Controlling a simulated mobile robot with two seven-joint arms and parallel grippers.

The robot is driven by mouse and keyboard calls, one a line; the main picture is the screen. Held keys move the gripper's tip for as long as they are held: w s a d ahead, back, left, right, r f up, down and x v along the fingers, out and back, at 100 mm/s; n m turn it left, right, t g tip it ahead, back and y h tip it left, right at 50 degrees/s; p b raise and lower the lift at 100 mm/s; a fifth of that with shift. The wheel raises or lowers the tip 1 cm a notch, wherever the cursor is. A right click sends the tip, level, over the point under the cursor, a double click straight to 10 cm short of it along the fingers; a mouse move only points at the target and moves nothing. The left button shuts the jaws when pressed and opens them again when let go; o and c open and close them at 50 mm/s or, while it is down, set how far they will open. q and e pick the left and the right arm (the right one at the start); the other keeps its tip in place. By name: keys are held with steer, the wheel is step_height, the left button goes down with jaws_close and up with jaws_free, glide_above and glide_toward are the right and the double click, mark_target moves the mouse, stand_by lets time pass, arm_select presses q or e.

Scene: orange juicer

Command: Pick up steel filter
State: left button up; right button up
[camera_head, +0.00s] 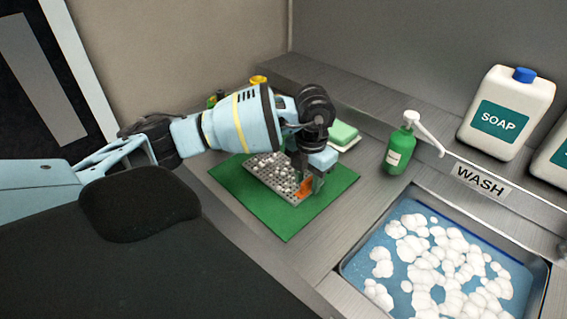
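The steel filter (262,174) appears to be the grey perforated tray lying on the green mat (283,226). Its surface is dotted with whitish bits. My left gripper (304,187) points down at the right end of the filter, very close to it or touching it. Something orange shows by the fingertips. The fingers are small and partly hidden by the wrist, so I cannot tell whether they are open or closed on the filter's edge. My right gripper is not in view.
A sink (352,286) with blue water and white foam is at the lower right. A green pump bottle (395,152), a white soap jug (507,112) and a green and white sponge (343,134) stand behind. A yellow item (258,80) shows behind my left arm.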

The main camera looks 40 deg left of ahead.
arm_select(q)
jaws_close()
steer(key=shift+r, duration=0.15)
steer(key=shift+r, duration=0.2)
step_height(320, 180, up, 3)
steer(key=shift+r, duration=0.1)
steer(key=s+d+r, duration=0.1)
steer(key=s+d, duration=0.3)
steer(key=s, duration=1.1)
steer(key=shift+s, duration=0.25)
